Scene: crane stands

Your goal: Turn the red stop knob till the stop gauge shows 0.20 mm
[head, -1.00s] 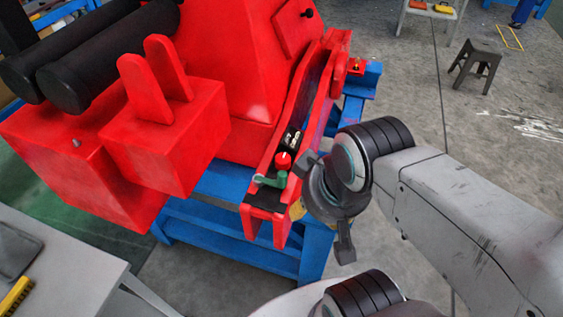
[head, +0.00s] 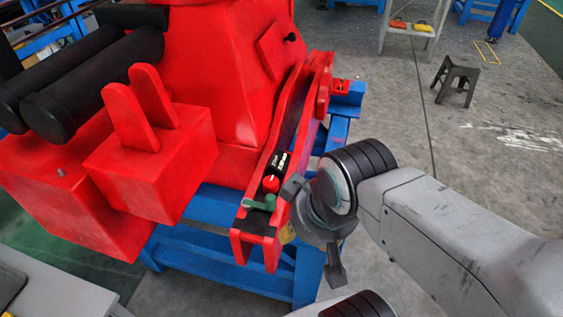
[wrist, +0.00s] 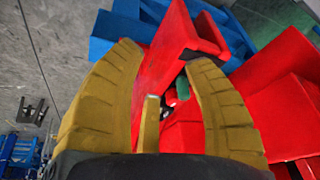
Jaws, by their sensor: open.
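The red stop knob (head: 271,183) sits near the lower end of the red crane arm, with a white mark on its top. A green lever (head: 258,203) lies just below it. The black stop gauge (head: 278,161) with white digits is just above the knob; its digits are too small to read. My gripper (head: 312,230) is to the right of the knob and apart from it. In the wrist view my gripper (wrist: 160,85) has its yellow fingers spread and empty, with the red arm end (wrist: 180,45) beyond them.
The red crane body (head: 220,90) with black cylinders (head: 70,95) fills the left, on a blue stand (head: 230,255). A grey stool (head: 458,78) stands at the back right. A grey table (head: 55,295) is at lower left.

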